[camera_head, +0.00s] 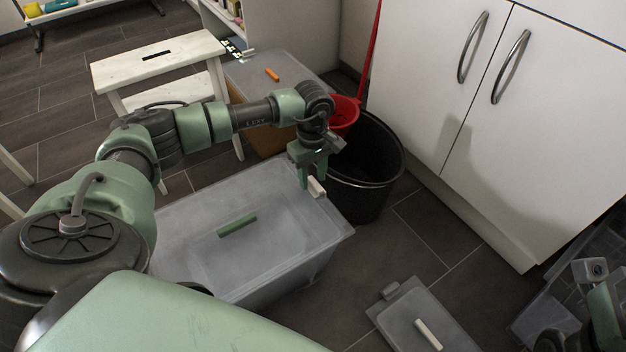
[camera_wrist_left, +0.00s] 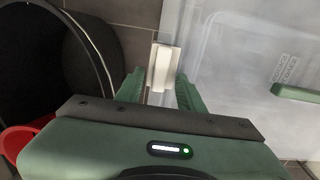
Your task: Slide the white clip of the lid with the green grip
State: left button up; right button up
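A translucent box with a frosted lid (camera_head: 270,205) stands on the floor; its green grip (camera_head: 237,225) lies in the middle of the lid and also shows in the left wrist view (camera_wrist_left: 297,93). The white clip (camera_head: 316,187) sits at the lid's edge by the black bin. My left gripper (camera_head: 312,172) points down just above the clip. In the left wrist view the clip (camera_wrist_left: 163,68) shows between and just beyond the two green fingers, which stand apart with gaps beside it. Part of my right arm (camera_head: 603,315) shows at the lower right; its finger state is unclear.
A black bin (camera_head: 375,190) with a red bucket (camera_head: 344,115) stands close beside the clip. Another box with an orange grip (camera_head: 272,74) is behind. A loose lid with a white grip (camera_head: 428,335) lies in front. White cabinets (camera_head: 480,110) bound the right side.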

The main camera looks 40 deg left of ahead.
pick_arm(q)
jog(key=shift+f, duration=0.2)
grip_shut()
jog(key=shift+s+f, duration=0.1)
jog(key=shift+s, duration=0.1)
dwell(1.1)
jog(key=shift+w, duration=0.1)
